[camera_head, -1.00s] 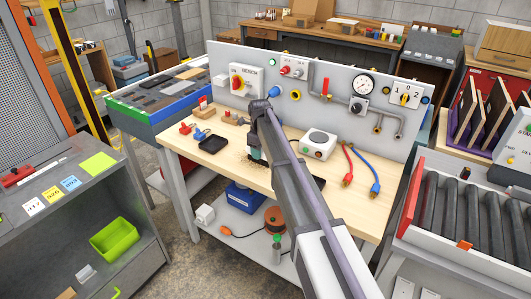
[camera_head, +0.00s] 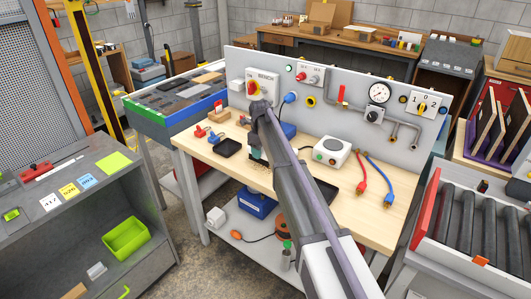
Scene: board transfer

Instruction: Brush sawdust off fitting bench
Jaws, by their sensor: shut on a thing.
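The fitting bench (camera_head: 402,212) has a pale wooden top and a grey back panel with switches, a gauge and pipes. My arm reaches across it from the lower right. My gripper (camera_head: 254,141) is low over the left-middle of the top, mostly hidden by my arm. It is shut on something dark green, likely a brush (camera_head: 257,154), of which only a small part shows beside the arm. Sawdust (camera_head: 258,163) shows as fine brown specks around its lower end. I cannot tell whether bristles touch the wood.
A white box with a dial (camera_head: 331,151) and red (camera_head: 361,183) and blue (camera_head: 388,195) hoses lie right. A roller conveyor (camera_head: 477,225) stands right, a grey cabinet (camera_head: 75,225) left.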

